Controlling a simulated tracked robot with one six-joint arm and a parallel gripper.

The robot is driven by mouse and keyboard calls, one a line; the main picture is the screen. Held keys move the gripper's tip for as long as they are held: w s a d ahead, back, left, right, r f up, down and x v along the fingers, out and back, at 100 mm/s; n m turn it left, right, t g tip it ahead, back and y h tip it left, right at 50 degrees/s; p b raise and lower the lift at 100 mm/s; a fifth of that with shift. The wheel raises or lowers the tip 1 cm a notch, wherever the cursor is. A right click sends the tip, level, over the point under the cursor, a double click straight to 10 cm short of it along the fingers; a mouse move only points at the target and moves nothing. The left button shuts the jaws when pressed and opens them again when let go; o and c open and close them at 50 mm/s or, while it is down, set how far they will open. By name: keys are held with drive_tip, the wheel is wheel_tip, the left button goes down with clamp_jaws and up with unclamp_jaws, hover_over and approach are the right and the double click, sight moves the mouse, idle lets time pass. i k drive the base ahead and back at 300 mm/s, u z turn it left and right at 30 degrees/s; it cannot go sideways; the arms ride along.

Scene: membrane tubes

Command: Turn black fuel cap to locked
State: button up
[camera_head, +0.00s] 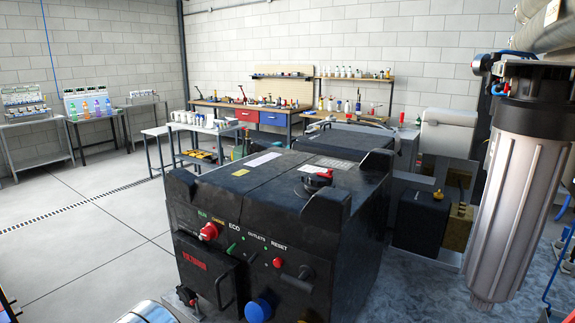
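The black fuel cap (317,184) sits on the top face of a black generator (262,178), toward its right rear. It looks round and dark, with a red part (325,173) on its upper side. A pale label (316,168) lies around and behind it. The cap is small here, and I cannot tell whether it stands at locked or unlocked. My gripper is not in this view, so nothing is seen touching the cap.
Raised black corner blocks (326,212) flank the generator's top. Its front panel has a red knob (209,231) and a blue cap (258,310). A large grey filter housing (516,190) hangs at right. Workbenches (250,113) line the back wall. The floor (80,225) at left is mostly clear.

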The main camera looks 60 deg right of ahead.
sight(314, 182)
drive_tip(key=z, duration=0.2)
drive_tip(key=i, duration=0.9)
drive_tip(key=z, duration=0.4)
